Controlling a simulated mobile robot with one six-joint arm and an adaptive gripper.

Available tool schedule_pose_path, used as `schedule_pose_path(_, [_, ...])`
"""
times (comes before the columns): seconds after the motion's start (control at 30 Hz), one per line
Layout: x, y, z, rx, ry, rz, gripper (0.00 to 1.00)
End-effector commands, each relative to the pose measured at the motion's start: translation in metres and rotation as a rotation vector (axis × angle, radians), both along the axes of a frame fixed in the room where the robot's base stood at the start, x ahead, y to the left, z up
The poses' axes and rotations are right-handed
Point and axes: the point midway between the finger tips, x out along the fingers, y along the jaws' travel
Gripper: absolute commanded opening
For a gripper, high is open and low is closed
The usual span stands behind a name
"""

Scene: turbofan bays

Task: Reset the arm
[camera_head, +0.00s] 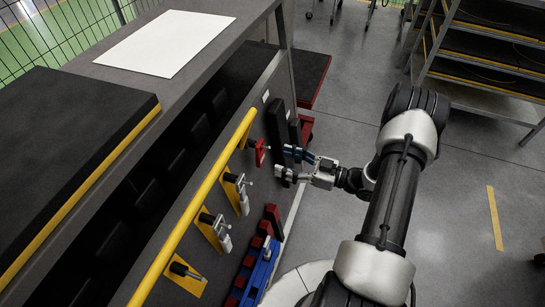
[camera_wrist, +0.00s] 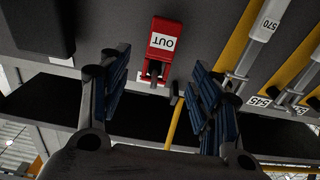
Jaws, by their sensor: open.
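My gripper (camera_head: 288,165) is at the end of my arm, which reaches left toward the side panel of the grey bench. Its two fingers are apart, with nothing visible between them. In the wrist view the blue-padded fingers of my gripper (camera_wrist: 160,75) stand on either side of a red block with a white "OUT" label (camera_wrist: 163,42), which lies beyond them on the panel. A red piece (camera_head: 260,151) also shows on the panel in the head view, just left of the fingers. Whether the fingertips touch the panel is unclear.
A yellow rail (camera_head: 190,207) runs along the bench beside several tools on yellow plates (camera_head: 239,190). A blue holder (camera_head: 261,272) is below them. A white sheet (camera_head: 168,43) lies on the bench top.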

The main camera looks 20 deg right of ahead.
Motion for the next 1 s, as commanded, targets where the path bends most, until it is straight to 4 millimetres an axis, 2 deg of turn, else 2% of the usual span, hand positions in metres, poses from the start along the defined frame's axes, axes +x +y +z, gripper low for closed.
schedule_pose_path(0.1, [-0.017,-0.018,0.000,-0.001,-0.001,-0.004,0.58])
schedule_pose_path(0.3, [-0.034,-0.035,0.000,-0.001,0.001,-0.001,0.58])
schedule_pose_path(0.63, [-0.037,-0.038,0.000,-0.006,0.001,-0.001,0.58])
schedule_pose_path(0.77, [-0.019,-0.042,0.006,-0.081,0.021,-0.026,0.58])
schedule_pose_path(0.87, [0.009,-0.049,0.017,-0.205,0.056,-0.076,0.58])
schedule_pose_path(1.0, [0.053,-0.063,0.044,-0.407,0.120,-0.191,0.58])
